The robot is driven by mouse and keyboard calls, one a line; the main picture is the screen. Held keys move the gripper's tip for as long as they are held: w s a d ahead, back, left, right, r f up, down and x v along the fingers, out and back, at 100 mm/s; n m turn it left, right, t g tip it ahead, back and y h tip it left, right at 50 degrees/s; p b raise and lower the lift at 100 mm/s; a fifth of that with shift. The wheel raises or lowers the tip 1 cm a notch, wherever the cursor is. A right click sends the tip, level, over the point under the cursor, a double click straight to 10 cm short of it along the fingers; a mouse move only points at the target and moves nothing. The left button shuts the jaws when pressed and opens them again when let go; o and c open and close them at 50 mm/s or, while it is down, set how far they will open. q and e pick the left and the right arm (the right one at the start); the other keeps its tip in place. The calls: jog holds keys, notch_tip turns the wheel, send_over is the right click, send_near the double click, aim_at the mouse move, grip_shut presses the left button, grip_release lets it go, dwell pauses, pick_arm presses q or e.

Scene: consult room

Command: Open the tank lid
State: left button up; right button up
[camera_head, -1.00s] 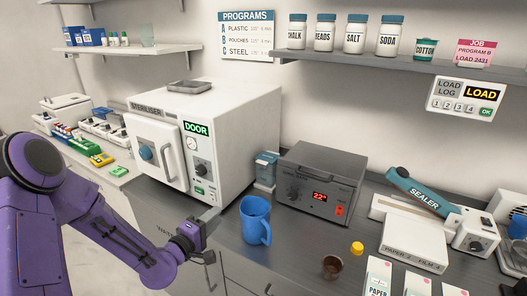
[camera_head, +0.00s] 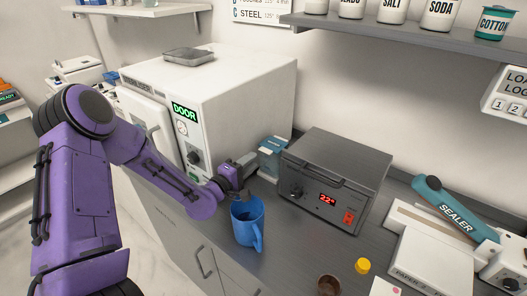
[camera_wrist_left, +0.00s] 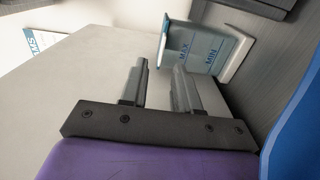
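A grey box-shaped tank unit (camera_head: 325,205) with a red display stands on the counter. Its flat dark lid (camera_head: 335,158) is down, with a handle along the front edge. My left gripper (camera_head: 248,166) is left of this unit, between the white steriliser and the blue mug. In the left wrist view its two fingers (camera_wrist_left: 160,82) are apart with nothing between them. A small container with MAX and MIN marks (camera_wrist_left: 207,50) is just beyond the fingers; in the head view this white and teal container (camera_head: 271,157) stands behind the gripper. My right gripper is not in view.
A blue mug (camera_head: 247,222) stands close below my left gripper. The white steriliser (camera_head: 235,95) is at the left, with a metal tray (camera_head: 188,56) on top. A brown cup (camera_head: 328,286), a yellow cap (camera_head: 362,266) and the sealer (camera_head: 455,212) are to the right. A shelf overhangs the back.

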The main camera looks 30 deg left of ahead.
aim_at(264, 152)
pick_arm(q)
jog(key=w, duration=0.4)
jog(key=w+p, duration=0.1)
jog(key=w, duration=0.1)
jog(key=shift+w+d+f, duration=0.1)
jog(key=shift+w+d, duration=0.05)
jog(key=shift+d, duration=0.1)
grip_shut()
dwell(1.0)
